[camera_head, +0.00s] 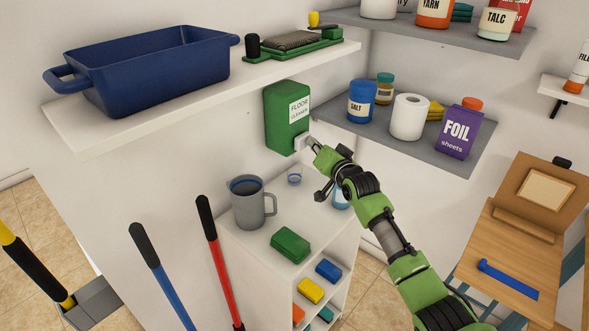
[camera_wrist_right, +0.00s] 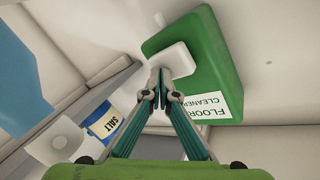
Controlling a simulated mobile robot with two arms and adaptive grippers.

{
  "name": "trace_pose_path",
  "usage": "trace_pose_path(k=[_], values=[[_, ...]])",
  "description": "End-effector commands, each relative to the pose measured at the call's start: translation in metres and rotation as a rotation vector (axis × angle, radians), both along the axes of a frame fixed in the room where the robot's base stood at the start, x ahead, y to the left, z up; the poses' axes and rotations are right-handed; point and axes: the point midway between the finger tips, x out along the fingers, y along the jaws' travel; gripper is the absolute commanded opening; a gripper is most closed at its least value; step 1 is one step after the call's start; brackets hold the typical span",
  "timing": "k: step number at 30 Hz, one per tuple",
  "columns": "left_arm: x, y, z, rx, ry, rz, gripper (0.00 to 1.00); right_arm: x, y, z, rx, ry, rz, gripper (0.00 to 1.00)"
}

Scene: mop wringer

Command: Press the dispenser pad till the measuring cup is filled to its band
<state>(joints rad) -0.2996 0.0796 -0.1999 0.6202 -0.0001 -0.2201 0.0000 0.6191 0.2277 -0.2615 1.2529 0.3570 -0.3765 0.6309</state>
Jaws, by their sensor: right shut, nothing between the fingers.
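The green dispenser (camera_head: 283,121), labelled floor cleaner, hangs on the wall and also shows in the right wrist view (camera_wrist_right: 198,50). Its white pad (camera_head: 301,142) shows larger in the right wrist view (camera_wrist_right: 174,58). My right gripper (camera_head: 312,143) is shut and empty, its fingertips (camera_wrist_right: 161,74) at the pad, seemingly touching it. How far the pad is pushed in I cannot tell. A small clear cup with a blue band (camera_head: 294,176), apparently the measuring cup, stands on the white cabinet below the dispenser. Its fill level is too small to read. My left gripper is not in view.
A grey jug (camera_head: 249,204) and green block (camera_head: 290,245) stand on the cabinet (camera_head: 258,248). A bottle (camera_head: 341,195) is partly hidden behind my right arm. A grey shelf (camera_head: 392,136) with jars is to the right; a white shelf (camera_head: 150,105) with a blue basin is upper left.

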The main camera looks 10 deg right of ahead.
Motion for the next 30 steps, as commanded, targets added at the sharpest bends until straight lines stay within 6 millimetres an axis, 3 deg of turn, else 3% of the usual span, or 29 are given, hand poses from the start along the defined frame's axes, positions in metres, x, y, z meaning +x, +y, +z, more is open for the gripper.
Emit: trace_pose_path(k=[30], values=[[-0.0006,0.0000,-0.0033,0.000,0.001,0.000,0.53,0.0072,0.0062,0.0003,0.000,-0.001,0.001,0.00]])
